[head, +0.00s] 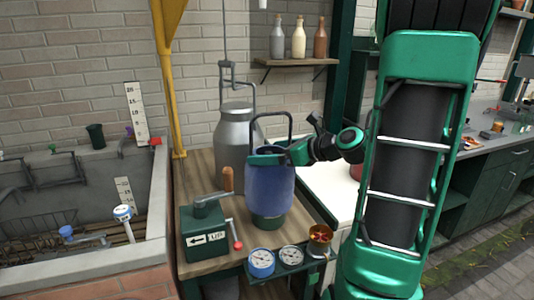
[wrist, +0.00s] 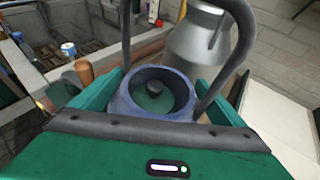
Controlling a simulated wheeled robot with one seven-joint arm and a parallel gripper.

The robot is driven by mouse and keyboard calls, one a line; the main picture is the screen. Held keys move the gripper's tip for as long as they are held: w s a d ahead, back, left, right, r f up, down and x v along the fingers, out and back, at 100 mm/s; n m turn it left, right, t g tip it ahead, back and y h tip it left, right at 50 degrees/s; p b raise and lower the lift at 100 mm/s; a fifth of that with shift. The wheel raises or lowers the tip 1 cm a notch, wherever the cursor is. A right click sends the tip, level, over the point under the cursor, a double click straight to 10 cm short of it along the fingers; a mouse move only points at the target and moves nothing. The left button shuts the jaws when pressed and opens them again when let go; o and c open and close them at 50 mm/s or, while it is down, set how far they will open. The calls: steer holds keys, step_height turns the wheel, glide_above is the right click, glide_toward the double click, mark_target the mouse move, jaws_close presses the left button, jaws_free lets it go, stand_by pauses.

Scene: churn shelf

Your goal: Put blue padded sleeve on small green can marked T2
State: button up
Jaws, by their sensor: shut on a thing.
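The blue padded sleeve (head: 267,190) is around the small green can (head: 267,221) on the wooden bench. The can's green base shows below the sleeve. In the wrist view the sleeve (wrist: 127,103) is a blue ring, with the can's green top and dark knob (wrist: 154,87) inside it. The can's dark bail handle (wrist: 240,50) stands up above the sleeve. My gripper (head: 267,158) is shut on the sleeve near its upper rim, with a green finger on either side. The T2 mark is not visible. Whether the sleeve rests on anything inside cannot be told.
A large grey metal churn (head: 232,135) stands just behind the can. A green box with a crank (head: 206,232) is at the left. A stone trough (head: 90,240) lies farther left.

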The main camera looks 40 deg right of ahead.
steer(key=shift+f, duration=3.4)
